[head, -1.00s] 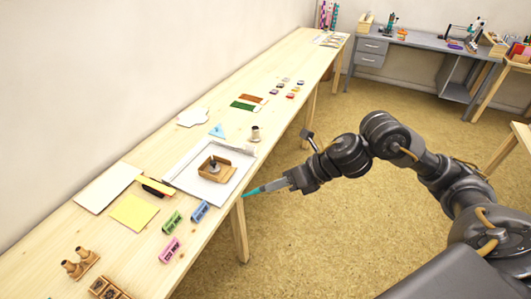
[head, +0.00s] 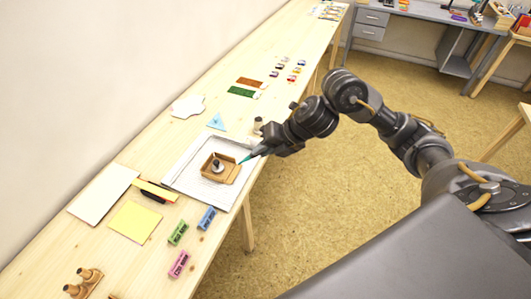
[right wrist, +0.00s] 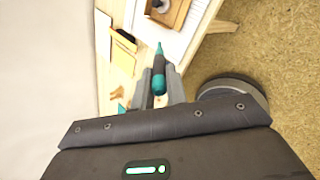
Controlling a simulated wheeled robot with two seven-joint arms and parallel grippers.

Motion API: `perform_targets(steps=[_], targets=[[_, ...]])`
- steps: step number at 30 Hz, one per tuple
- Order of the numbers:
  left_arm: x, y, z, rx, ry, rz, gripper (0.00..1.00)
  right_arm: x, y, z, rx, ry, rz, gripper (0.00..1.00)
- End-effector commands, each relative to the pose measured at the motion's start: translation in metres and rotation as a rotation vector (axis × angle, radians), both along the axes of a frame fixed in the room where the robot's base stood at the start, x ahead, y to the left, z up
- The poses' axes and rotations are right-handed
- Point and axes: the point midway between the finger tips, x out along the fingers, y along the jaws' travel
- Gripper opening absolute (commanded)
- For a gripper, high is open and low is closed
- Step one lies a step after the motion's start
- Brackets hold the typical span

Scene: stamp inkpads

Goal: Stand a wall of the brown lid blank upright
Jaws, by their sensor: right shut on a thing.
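The brown lid blank (head: 234,174) lies on a white sheet on the table. Some of its walls stand upright, and its right side looks flat. A small grey-knobbed piece (head: 217,165) stands inside it. The blank also shows at the top of the right wrist view (right wrist: 179,15), partly cut off. My right gripper (head: 266,149) is shut on a teal pointed tool (head: 248,157), just right of the blank. The tool's tip points at the blank; I cannot tell whether they touch. The tool also shows between the fingers in the right wrist view (right wrist: 159,80). My left gripper is out of view.
A blue triangle (head: 216,121) and a small wooden-topped piece (head: 257,124) stand behind the sheet (head: 186,178). Green (head: 178,233), blue (head: 206,218) and pink (head: 179,264) blocks lie nearer. A yellow pad (head: 134,221) is at left. The wall bounds the table's left.

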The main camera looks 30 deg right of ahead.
Motion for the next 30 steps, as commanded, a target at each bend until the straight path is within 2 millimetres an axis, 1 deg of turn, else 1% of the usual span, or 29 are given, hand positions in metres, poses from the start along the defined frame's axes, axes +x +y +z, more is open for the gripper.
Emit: perform_targets(steps=[1, 2, 5, 6, 9, 10, 13, 18, 20, 25, 30], targets=[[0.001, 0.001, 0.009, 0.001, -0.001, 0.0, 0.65, 0.007, -0.001, -0.002, 0.036, 0.07, -0.092, 0.0], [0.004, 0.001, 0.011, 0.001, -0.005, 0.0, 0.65, 0.01, -0.002, -0.006, 0.064, 0.114, -0.156, 0.0], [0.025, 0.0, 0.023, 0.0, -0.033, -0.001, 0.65, 0.02, -0.008, -0.025, 0.199, 0.274, -0.405, 0.0], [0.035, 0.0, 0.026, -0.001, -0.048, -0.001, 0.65, 0.022, -0.01, -0.032, 0.252, 0.315, -0.483, 0.0], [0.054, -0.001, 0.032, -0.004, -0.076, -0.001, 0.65, 0.027, -0.014, -0.047, 0.365, 0.384, -0.635, 0.0], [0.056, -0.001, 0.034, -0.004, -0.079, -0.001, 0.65, 0.027, -0.015, -0.051, 0.394, 0.397, -0.668, 0.0], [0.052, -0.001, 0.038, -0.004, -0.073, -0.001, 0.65, 0.029, -0.018, -0.063, 0.483, 0.43, -0.77, 0.0], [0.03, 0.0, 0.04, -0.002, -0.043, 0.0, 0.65, 0.03, -0.021, -0.076, 0.58, 0.453, -0.87, 0.0], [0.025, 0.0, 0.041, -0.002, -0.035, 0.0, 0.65, 0.03, -0.022, -0.079, 0.594, 0.454, -0.886, 0.0], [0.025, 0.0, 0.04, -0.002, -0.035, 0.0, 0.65, 0.031, -0.023, -0.08, 0.606, 0.453, -0.897, 0.0], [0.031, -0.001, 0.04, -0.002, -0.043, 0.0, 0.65, 0.031, -0.023, -0.08, 0.604, 0.452, -0.895, 0.0]])
